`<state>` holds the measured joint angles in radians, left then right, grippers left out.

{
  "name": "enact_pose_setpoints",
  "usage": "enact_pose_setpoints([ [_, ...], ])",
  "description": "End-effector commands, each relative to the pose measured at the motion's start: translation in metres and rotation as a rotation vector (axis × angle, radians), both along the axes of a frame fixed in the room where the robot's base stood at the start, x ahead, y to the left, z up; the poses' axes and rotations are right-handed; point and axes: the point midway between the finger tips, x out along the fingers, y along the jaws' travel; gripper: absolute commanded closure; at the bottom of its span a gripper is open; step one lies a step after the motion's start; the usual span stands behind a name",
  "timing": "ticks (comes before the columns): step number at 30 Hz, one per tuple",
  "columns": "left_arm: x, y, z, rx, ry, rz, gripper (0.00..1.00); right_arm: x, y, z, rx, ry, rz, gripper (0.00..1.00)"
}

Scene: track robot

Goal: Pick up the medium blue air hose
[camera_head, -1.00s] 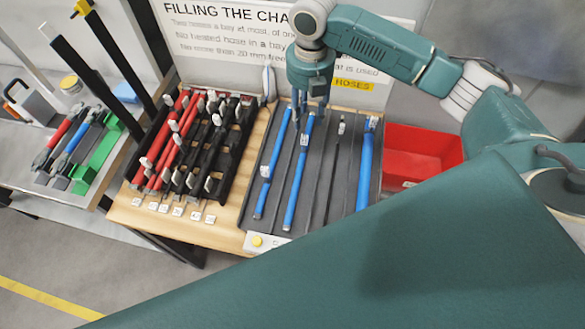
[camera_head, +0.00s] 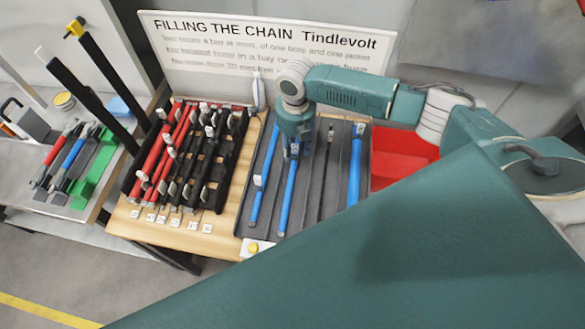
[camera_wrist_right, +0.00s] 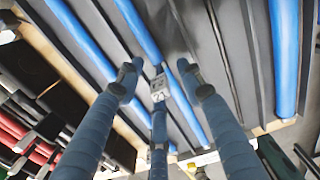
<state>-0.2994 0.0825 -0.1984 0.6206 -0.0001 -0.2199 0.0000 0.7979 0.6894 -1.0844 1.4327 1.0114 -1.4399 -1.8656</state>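Three blue hoses lie in the grooved grey tray (camera_head: 340,188). The middle one (camera_head: 287,198) looks between the other two in thickness and carries a white tag; it also shows in the wrist view (camera_wrist_right: 143,33). The left hose (camera_head: 264,172) is thinner and the right hose (camera_head: 355,172) thicker. My right gripper (camera_head: 293,155) points down over the upper part of the middle hose. In the wrist view its fingers (camera_wrist_right: 160,76) are spread on both sides of that hose near its tag. Whether they touch it, I cannot tell. My left gripper is not in view.
A black rack (camera_head: 205,165) with red and black hoses stands left of the tray on the wooden bench (camera_head: 125,220). A red bin (camera_head: 400,165) sits to the right, partly behind my arm. A sign board (camera_head: 270,40) stands behind.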

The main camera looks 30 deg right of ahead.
Motion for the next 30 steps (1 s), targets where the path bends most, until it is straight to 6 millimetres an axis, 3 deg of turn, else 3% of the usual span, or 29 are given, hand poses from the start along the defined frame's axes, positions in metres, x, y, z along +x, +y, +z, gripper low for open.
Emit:
enact_pose_setpoints([
  [8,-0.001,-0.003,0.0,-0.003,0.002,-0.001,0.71,0.0,0.0,-0.003,0.0,-0.001,0.0,0.65],
  [13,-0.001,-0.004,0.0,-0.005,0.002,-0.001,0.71,0.0,0.0,-0.003,0.0,-0.001,0.0,0.98],
  [14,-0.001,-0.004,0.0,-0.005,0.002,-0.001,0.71,0.0,0.0,-0.003,0.0,-0.001,0.0,1.0],
  [25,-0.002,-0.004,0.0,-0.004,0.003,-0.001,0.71,0.001,0.0,-0.001,0.002,-0.003,0.0,1.0],
  [30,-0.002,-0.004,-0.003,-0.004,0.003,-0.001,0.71,0.002,0.0,0.009,0.003,-0.003,-0.001,1.0],
])
